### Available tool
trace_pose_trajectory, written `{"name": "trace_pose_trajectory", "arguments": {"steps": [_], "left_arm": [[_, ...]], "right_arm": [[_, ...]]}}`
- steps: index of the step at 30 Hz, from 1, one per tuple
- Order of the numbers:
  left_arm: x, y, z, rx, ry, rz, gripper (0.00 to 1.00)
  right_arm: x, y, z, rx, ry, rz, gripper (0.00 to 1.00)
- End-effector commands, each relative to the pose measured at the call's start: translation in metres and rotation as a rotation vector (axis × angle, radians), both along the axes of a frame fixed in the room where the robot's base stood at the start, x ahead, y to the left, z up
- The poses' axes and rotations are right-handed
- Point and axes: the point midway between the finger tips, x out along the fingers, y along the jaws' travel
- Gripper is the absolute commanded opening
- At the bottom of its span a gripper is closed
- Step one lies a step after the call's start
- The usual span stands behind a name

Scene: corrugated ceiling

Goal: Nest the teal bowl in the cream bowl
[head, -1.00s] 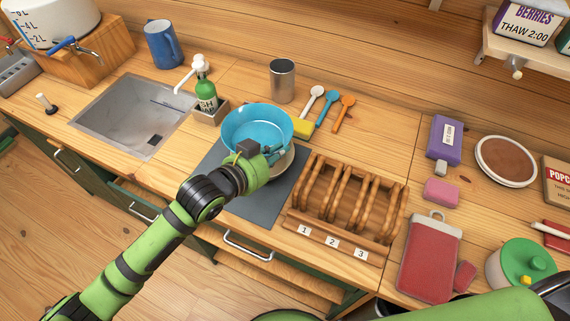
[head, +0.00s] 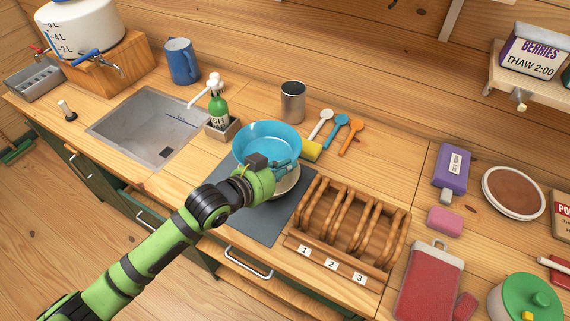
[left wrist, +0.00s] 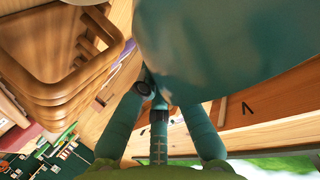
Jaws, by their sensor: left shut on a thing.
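The teal bowl (head: 262,138) shows bright blue in the head view, upright or nearly so. My left gripper (head: 281,168) is shut on its near rim. The bowl fills the upper middle of the left wrist view (left wrist: 215,45). The cream bowl (head: 289,184) sits on the dark grey mat, mostly hidden behind my gripper and the teal bowl. The teal bowl appears above and behind it in the picture; the gap between them cannot be told. My right gripper is not in view.
The grey mat (head: 257,224) lies between the sink (head: 140,130) and a wooden rack (head: 345,225). Spoons lie beyond the sponge.

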Motion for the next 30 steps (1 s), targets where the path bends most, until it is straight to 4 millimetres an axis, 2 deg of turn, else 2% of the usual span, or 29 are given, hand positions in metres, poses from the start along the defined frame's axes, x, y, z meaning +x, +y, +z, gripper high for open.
{"name": "trace_pose_trajectory", "arguments": {"steps": [16,21,29,30], "left_arm": [[0.0,0.0,-0.054,0.0,-0.004,-0.001,0.0],[0.0,0.0,-0.061,-0.001,-0.005,0.0,0.0],[0.0,0.0,-0.061,-0.001,-0.005,0.0,0.0],[0.0,0.0,-0.061,-0.001,-0.005,0.0,0.12]], "right_arm": [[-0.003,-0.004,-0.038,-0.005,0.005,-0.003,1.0],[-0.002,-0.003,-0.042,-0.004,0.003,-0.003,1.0],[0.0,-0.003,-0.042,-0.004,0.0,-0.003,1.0],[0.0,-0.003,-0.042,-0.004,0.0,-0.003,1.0]]}}
